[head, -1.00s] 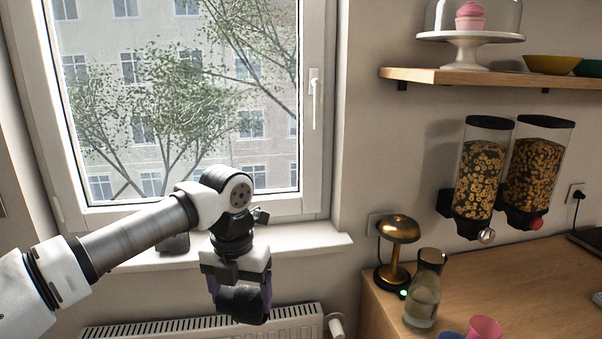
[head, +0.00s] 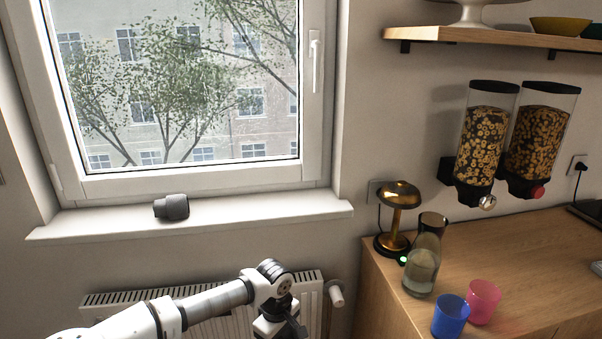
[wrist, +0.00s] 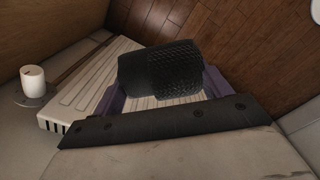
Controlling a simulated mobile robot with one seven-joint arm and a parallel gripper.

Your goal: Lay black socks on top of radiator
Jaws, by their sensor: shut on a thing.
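My gripper (wrist: 163,84) is shut on a rolled pair of black socks (wrist: 160,70), held between its purple fingers in the wrist view. In the head view, my wrist shows at the bottom edge in front of the radiator (head: 140,299), and the fingers and held socks are out of frame. The white radiator stands under the window sill. In the wrist view, the ribbed radiator (wrist: 85,88) lies behind the socks and is partly hidden by them. I cannot tell whether the socks touch it.
A dark grey rolled bundle (head: 172,207) lies on the window sill (head: 270,207). A white valve knob (head: 336,295) sits at the radiator's right end. A wooden counter (head: 510,270) to the right holds a brass lamp (head: 398,215), glass carafe (head: 423,262), blue cup (head: 450,316) and pink cup (head: 483,300).

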